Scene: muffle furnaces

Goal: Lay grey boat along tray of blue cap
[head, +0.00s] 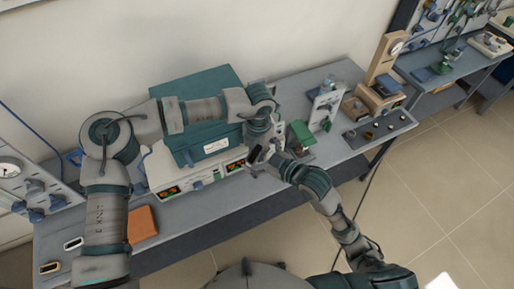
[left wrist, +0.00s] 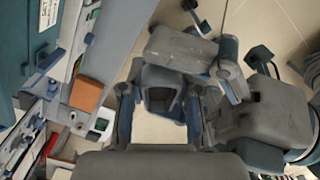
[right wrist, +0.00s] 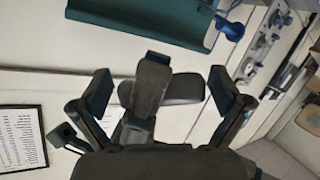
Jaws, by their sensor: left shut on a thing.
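In the head view the left gripper (head: 259,152) is above the bench's front edge, close against my right gripper (head: 280,164). In the right wrist view the right gripper (right wrist: 160,82) has its outer fingers wide apart, with grey and dark parts between them. Two small trays, one pale-rimmed (head: 73,243) and one yellowish (head: 50,267), lie at the bench's left end. I cannot make out a blue cap.
A teal furnace (head: 205,110) stands on a white control base (head: 160,184) behind my arms. An orange pad (head: 142,223) lies left on the bench. A green-topped device (head: 301,133) and a knobbed panel (head: 380,129) are to the right.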

